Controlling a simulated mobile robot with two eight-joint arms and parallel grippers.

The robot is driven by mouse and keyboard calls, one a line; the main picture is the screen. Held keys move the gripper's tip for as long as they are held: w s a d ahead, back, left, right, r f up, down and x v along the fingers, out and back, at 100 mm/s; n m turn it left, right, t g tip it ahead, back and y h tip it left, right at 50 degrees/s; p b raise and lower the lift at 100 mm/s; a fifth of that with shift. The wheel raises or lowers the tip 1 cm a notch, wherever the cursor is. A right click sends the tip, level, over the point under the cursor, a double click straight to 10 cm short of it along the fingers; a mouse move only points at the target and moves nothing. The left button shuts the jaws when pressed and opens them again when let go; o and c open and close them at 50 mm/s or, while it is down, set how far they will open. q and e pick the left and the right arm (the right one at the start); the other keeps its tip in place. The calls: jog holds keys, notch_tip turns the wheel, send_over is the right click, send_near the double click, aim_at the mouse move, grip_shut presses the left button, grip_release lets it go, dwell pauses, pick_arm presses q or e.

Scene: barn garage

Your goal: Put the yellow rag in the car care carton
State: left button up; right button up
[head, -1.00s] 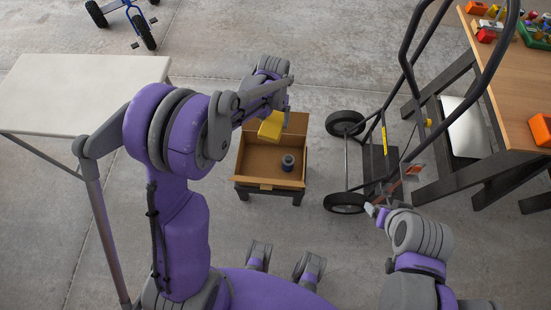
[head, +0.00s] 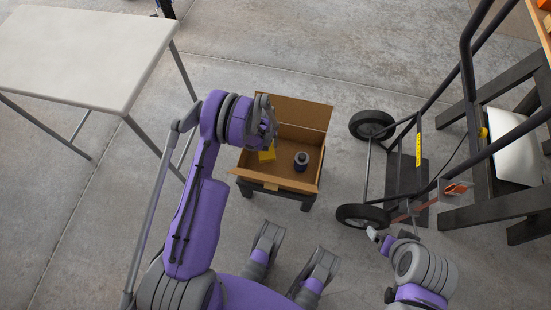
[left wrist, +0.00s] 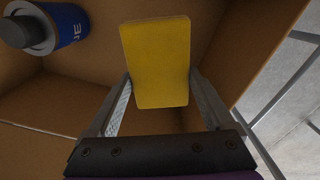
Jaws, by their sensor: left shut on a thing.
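The yellow rag (head: 267,155) looks like a flat folded block. In the left wrist view the rag (left wrist: 156,62) is between the two fingers of my left gripper (left wrist: 160,88), which is shut on it. The car care carton (head: 297,111) is an open cardboard box on a low dark stand. The rag is inside the carton's opening, on its left side; whether it touches the bottom cannot be told. My left arm partly hides the carton's left side. My right gripper (head: 373,234) is to the right of the carton, small and away from it.
A dark can with a blue label (head: 301,161) stands in the carton; it also shows in the left wrist view (left wrist: 62,26). A hand truck (head: 406,172) is right of the carton. A white table (head: 85,55) is at left, a wooden workbench (head: 527,25) at right.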

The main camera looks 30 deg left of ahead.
aim_at(266, 153)
pick_arm(q)
notch_tip(266, 153, down, 8)
jog(key=shift+r+b, duration=0.1)
jog(key=shift+b, duration=0.55)
jog(key=shift+f, duration=0.25)
jog(key=o, duration=1.1)
jog(key=shift+r, duration=0.1)
